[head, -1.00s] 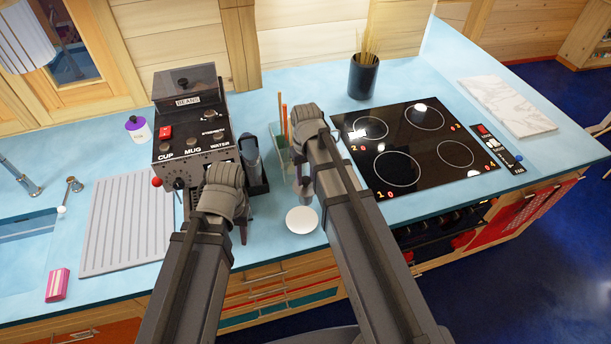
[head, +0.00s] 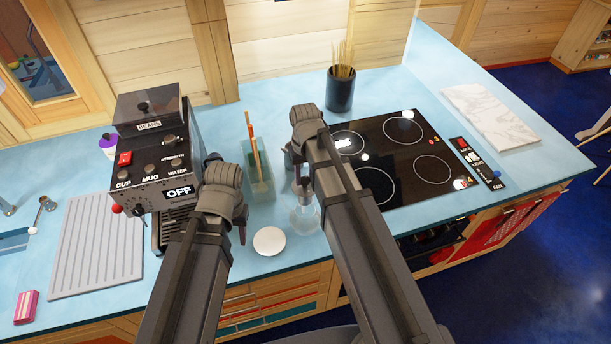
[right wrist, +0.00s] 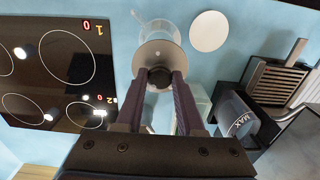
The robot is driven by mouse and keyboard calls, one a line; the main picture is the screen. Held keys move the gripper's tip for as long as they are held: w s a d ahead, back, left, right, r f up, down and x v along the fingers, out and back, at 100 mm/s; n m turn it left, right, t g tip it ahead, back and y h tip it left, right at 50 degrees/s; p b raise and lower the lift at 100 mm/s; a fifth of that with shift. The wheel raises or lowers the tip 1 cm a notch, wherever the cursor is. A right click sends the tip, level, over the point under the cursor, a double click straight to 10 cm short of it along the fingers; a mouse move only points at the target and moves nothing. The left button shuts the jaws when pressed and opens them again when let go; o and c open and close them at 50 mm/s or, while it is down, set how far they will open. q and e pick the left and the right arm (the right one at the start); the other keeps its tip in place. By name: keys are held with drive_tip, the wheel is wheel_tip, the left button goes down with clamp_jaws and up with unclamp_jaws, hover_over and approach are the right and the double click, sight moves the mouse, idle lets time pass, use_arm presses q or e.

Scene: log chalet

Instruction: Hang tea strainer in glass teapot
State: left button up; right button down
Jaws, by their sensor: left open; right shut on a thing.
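The glass teapot (head: 306,220) is clear and hard to make out on the blue counter, partly hidden by my right arm. It also shows at the top of the right wrist view (right wrist: 155,28). My right gripper (right wrist: 160,80) is shut on the tea strainer (right wrist: 158,50), whose round grey rim overlaps the teapot's opening in that view. I cannot tell whether the strainer touches the teapot. In the head view the right gripper (head: 297,172) is just above the teapot. My left gripper (head: 241,228) is open and empty, left of the teapot.
A coffee machine (head: 150,160) stands left, a black hob (head: 390,165) right. A glass container with upright sticks (head: 257,170) stands behind. A dark pot (head: 341,92) is further back.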

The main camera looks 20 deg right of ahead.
sight(305, 179)
drive_tip(key=shift+d+f, duration=0.1)
drive_tip(key=shift+f, duration=0.15)
drive_tip(key=shift+f+b, duration=5.85)
drive_tip(key=shift+b, duration=0.25)
drive_tip(key=shift+c, duration=2.2)
unclamp_jaws()
drive_tip(key=shift+r+p, duration=1.55)
drive_tip(key=shift+p, duration=0.05)
drive_tip(key=shift+r+p, duration=3)
drive_tip(key=shift+r, duration=0.05)
